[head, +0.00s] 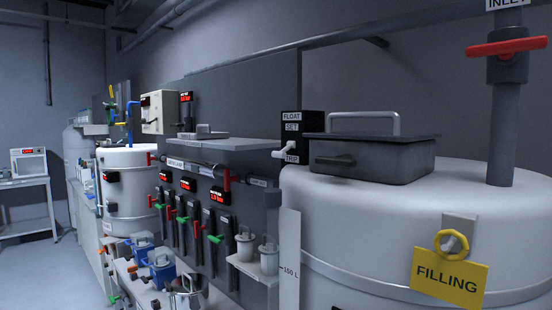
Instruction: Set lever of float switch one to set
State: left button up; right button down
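A black float switch box (312,128) stands behind the left part of the big white tank's top, with labels reading FLOAT, SET and TRIP from top to bottom. No number is readable on it. Its white lever (284,154) sticks out to the left at the height of the TRIP label, below the SET label. The dark hatch box in front hides part of the switch's lower right side. Neither of my grippers shows in the head view.
The white tank (345,225) fills the right, carrying a dark hatch box (375,155), a yellow FILLING tag (449,277) and an inlet pipe with a red handle (506,47). Panels with red and green levers (190,220) stand left. Open floor (45,275) shows at far left.

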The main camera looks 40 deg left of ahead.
aim_at(282, 154)
jog(key=j+z, duration=0.15)
jog(key=j, duration=0.9)
jog(key=j+z, duration=0.1)
jog(key=j, duration=1)
jog(key=k+j+z, duration=0.15)
jog(key=j, duration=1.65)
jog(key=k+j, duration=0.1)
jog(key=j, duration=0.6)
